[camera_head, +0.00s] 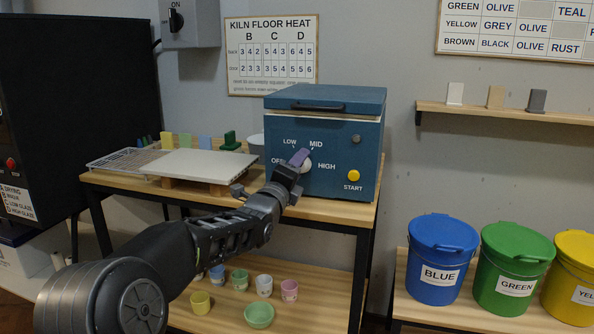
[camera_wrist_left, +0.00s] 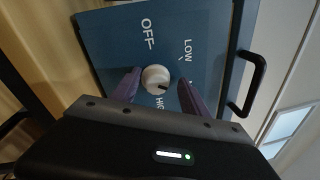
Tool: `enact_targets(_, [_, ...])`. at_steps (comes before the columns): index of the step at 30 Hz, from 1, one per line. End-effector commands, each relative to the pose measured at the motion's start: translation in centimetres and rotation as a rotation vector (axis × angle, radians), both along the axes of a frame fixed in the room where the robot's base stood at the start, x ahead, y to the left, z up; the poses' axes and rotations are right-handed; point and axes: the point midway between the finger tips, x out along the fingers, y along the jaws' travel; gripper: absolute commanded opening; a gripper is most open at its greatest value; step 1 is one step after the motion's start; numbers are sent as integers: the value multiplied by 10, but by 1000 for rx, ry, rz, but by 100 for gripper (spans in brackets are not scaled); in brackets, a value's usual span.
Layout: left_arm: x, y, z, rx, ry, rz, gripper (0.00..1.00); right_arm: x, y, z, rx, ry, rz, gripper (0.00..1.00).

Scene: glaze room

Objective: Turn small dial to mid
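The small white dial (camera_head: 305,167) is on the front of the blue kiln box (camera_head: 335,135), among the labels OFF, LOW, MID and HIGH. In the left wrist view the dial (camera_wrist_left: 155,79) has a dark pointer mark slanting down and right, towards the side of HIGH; MID is hidden there, so its exact setting is unclear. My left gripper (camera_head: 298,160) is at the dial. In the left wrist view its purple fingers (camera_wrist_left: 157,92) are open on either side of the dial, with a gap at least on the right. My right gripper is out of view.
A yellow START button (camera_head: 353,175) is right of the dial. A white board (camera_head: 205,165) lies left of the kiln on the wooden table (camera_head: 335,211). Lidded buckets, blue (camera_head: 440,262) and green (camera_head: 512,270) among them, stand at the right. Small cups stand on the lower shelf.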

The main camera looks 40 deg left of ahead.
Motion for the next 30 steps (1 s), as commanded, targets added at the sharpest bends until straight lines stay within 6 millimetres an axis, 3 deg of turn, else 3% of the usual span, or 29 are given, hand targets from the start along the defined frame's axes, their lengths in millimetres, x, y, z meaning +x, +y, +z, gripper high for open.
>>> enact_targets(11, [-5, -1, -3, -2, 5, 0, 54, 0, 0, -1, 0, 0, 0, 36])
enact_targets(24, [-66, -18, -9, -1, 1, 0, 54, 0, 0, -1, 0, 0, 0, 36])
enact_targets(30, [-75, -21, -11, -1, 3, -1, 54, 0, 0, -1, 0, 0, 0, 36])
